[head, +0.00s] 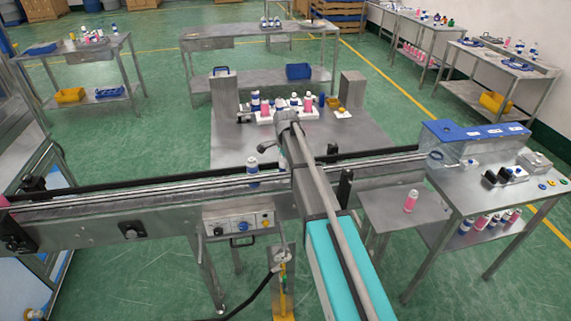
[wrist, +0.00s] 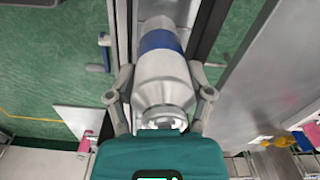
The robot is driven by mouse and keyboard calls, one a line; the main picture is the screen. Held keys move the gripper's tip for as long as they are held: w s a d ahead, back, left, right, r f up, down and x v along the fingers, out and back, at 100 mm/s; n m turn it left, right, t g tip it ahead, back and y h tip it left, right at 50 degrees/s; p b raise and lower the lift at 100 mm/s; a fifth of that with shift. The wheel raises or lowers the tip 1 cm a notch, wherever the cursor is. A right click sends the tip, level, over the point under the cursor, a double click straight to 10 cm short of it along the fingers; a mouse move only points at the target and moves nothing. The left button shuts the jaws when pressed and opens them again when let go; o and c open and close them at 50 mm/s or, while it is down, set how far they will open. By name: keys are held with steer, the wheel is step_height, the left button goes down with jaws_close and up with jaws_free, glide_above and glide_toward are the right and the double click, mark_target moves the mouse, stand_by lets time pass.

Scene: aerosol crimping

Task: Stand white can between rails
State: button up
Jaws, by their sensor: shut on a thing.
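The white can (wrist: 163,78) with a blue band (wrist: 158,40) is between the two fingers of my gripper (wrist: 165,92) in the wrist view. The fingers close on its shoulder from both sides, and its base end points away from me. Rails run along both sides of it, with the left rail (wrist: 122,30) close by. In the head view a white can with a blue band (head: 252,172) is upright at the conveyor rails (head: 150,194); it appears to be the held one. My gripper is mostly hidden there behind my arm. Whether the base touches the belt cannot be told.
A pink can (head: 410,201) stands on a low side table at the right. A blue-topped machine (head: 470,131) sits at the conveyor's right end. Several cans (head: 290,104) stand behind the conveyor. A control box (head: 238,221) hangs on its front.

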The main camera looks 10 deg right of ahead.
steer(key=o, duration=0.8)
steer(key=shift+s+f, duration=0.2)
steer(key=shift+s, duration=0.1)
steer(key=o, duration=0.4)
steer(key=shift+w+f, duration=0.1)
steer(key=shift+w, duration=0.05)
steer(key=shift+w, duration=0.15)
